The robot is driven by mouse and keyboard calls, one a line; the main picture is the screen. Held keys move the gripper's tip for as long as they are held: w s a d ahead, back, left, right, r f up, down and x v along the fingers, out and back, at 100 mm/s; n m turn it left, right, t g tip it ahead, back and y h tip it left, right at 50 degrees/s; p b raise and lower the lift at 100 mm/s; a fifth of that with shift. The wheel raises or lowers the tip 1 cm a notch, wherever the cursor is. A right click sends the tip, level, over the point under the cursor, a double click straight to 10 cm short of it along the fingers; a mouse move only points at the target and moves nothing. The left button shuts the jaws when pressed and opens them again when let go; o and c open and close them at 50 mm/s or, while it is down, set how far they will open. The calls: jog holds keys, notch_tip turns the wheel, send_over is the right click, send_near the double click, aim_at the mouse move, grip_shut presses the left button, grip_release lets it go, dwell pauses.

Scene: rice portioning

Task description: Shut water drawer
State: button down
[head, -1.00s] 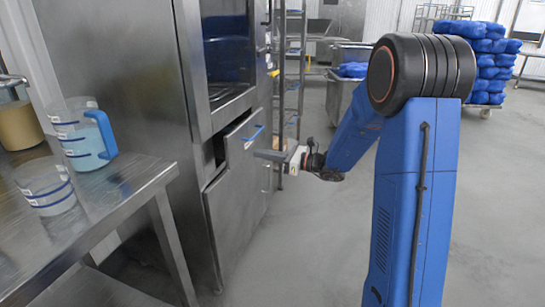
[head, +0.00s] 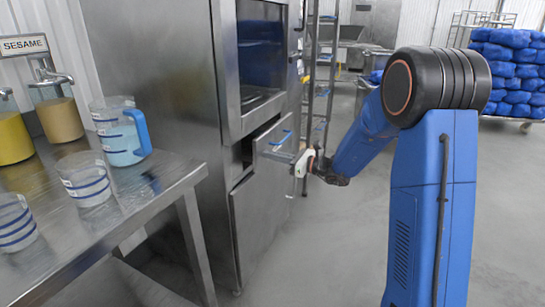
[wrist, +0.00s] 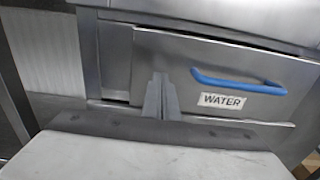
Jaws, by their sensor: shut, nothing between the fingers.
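The water drawer (head: 268,160) is in the steel cabinet in the head view. Its front stands out from the cabinet, with a dark gap at its left side, so it is partly open. In the wrist view its steel front (wrist: 200,62) carries a blue handle (wrist: 238,82) and a "WATER" label (wrist: 222,101). My gripper (head: 286,157) is shut and empty at the drawer front, below the handle. In the wrist view the fingers (wrist: 160,95) point at the front, left of the label. I cannot tell whether they touch it.
A steel table (head: 130,215) at left holds a blue-handled jug (head: 122,140), clear measuring cups and dispensers. A rack (head: 325,70) stands beyond the cabinet. Blue bags (head: 508,70) are stacked at the back right. The floor right of the cabinet is clear.

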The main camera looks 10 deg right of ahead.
jog(key=x, duration=0.4)
jog(key=shift+a, duration=0.1)
jog(key=shift+w+r, duration=0.1)
